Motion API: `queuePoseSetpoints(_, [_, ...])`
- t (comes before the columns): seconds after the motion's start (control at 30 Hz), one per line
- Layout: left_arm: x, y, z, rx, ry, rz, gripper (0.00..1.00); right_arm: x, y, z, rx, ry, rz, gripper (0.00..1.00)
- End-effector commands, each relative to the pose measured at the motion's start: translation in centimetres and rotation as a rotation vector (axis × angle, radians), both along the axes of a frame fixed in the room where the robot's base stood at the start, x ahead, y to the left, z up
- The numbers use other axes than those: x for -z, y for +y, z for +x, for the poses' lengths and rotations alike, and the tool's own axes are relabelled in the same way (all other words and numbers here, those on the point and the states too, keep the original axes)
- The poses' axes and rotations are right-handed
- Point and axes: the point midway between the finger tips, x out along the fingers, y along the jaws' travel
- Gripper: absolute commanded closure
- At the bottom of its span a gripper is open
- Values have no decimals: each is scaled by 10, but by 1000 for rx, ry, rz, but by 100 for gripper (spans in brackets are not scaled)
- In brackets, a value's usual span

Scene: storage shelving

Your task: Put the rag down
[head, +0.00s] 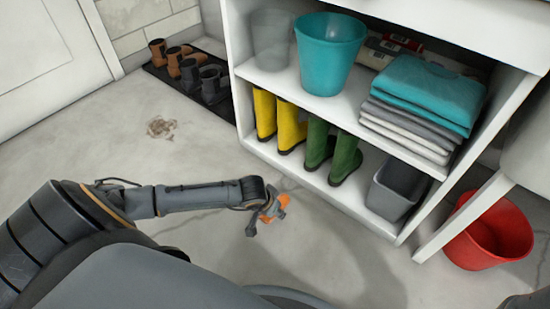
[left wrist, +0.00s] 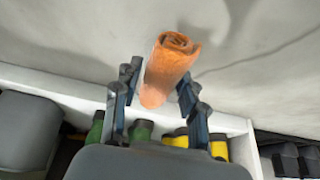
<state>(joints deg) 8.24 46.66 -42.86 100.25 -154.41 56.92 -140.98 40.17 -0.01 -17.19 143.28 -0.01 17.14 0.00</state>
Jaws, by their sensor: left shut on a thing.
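The orange rag is a rolled-up bundle. It shows in the left wrist view (left wrist: 168,68) between the two fingers of my left gripper (left wrist: 152,98). In the head view, my left gripper (head: 265,214) is over the floor in front of the shelf, shut on the rag (head: 283,202). Much of the rag is hidden by the gripper there.
A white shelf (head: 247,140) holds a teal bucket (head: 325,60), folded cloths (head: 425,95), yellow boots (head: 290,125), green boots (head: 318,145) and a grey bin (head: 393,190). A red bucket (head: 490,235) stands right. The floor left of the shelf is mostly clear, with a brown stain (head: 161,127).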

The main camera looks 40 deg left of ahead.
Motion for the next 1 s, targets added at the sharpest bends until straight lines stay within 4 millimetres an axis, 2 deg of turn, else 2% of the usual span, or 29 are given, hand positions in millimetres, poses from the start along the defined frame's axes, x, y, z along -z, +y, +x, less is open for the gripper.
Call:
queuePoseSetpoints(0.2, [17, 3, 11, -2, -1, -3, 84, 16, 0, 0, 0, 0, 0, 36])
queuePoseSetpoints(0.4, [42, 2, 9, -1, 0, -4, 84, 42, 0, 0, 0, 0, 0, 36])
queuePoseSetpoints(0.87, [45, 2, 9, 0, 0, -1, 84, 46, 0, 0, 0, 0, -1, 36])
queuePoseSetpoints(0.9, [44, 2, 9, -1, 0, -1, 50, 44, 0, 0, 0, 0, -1, 36])
queuePoseSetpoints(0.97, [44, 2, 9, -1, 0, -1, 38, 44, 0, 0, 0, 0, -1, 36])
queuePoseSetpoints(1.0, [44, 2, 9, -1, 0, -1, 36, 44, 0, 0, 0, 0, -1, 36])
